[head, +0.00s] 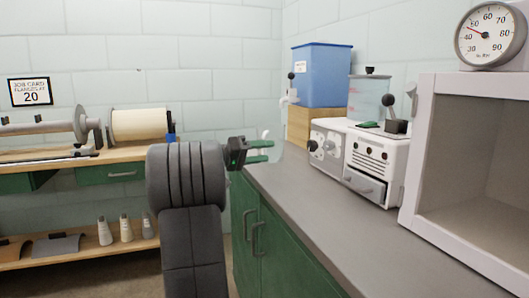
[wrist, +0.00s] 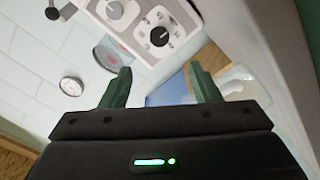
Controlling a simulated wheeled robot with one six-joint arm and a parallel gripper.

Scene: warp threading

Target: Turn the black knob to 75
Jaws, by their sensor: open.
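The black knob (wrist: 159,37) shows in the wrist view on a round dial with marks, on the white panel beside a grey knob (wrist: 114,9). The dial's numbers are too small to read. In the head view a dark knob (head: 313,146) stands on the left-facing panel of the white machine (head: 375,158). My gripper (head: 268,151) is to the left of that panel, apart from it, with its green fingers spread and nothing between them. In the wrist view my gripper (wrist: 160,70) is open, with the black knob beyond the fingertips.
The grey counter (head: 330,210) runs below the machine. A blue bin (head: 322,75) stands on a wooden block behind it. A white open cabinet (head: 470,150) with a round gauge (head: 490,33) on top is at right. A job card (head: 31,91) on the wall reads 20.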

